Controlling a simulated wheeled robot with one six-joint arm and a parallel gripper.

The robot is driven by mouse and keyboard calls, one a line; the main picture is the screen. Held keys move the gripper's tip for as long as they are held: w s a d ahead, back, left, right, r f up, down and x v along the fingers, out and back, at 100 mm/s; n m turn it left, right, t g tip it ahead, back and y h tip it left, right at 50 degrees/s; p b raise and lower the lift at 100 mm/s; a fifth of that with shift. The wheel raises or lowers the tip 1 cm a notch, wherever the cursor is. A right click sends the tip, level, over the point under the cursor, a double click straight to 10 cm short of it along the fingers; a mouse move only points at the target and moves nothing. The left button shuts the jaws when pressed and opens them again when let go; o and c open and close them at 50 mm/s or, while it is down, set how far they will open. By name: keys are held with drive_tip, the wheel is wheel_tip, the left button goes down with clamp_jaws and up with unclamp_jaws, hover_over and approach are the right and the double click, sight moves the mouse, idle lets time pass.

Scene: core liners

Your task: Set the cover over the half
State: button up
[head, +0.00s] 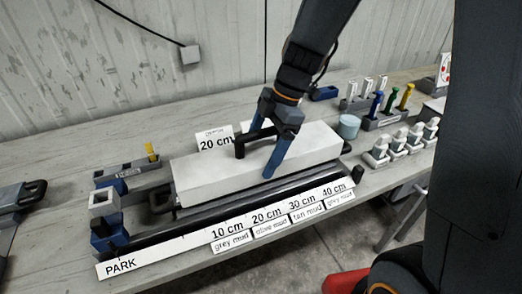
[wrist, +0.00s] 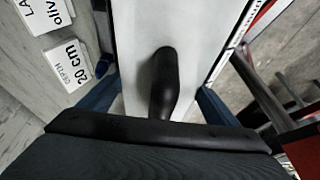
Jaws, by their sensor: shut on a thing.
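The cover (head: 215,178) is a long pale box-like piece with a black handle on top. It lies lengthwise along the dark half (head: 265,197), whose front edge shows below it. I cannot tell whether the cover rests on the half or hangs just above it. My gripper (head: 267,155) straddles the cover, with one blue finger down its front side and the other mostly hidden behind. In the wrist view the cover (wrist: 195,55) runs between the blue fingers, with the black handle (wrist: 164,75) in the middle. The gripper is shut on the cover.
A depth card reading 20 cm (head: 215,141) stands behind the cover. A marked scale strip (head: 170,249) with PARK and mud labels runs along the front edge. A grey block on a blue stand (head: 104,203) is at left. A pale cylinder (head: 348,126) and racks stand at right.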

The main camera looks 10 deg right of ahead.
sight(271, 127)
drive_tip(key=shift+f+b, duration=0.35)
drive_tip(key=o, duration=1.1)
drive_tip(key=shift+r, duration=0.1)
drive_tip(key=shift+r+p, duration=0.5)
drive_tip(key=shift+p, duration=0.2)
drive_tip(key=b+v, duration=0.2)
drive_tip(key=v, duration=1)
drive_tip(key=shift+b, duration=0.4)
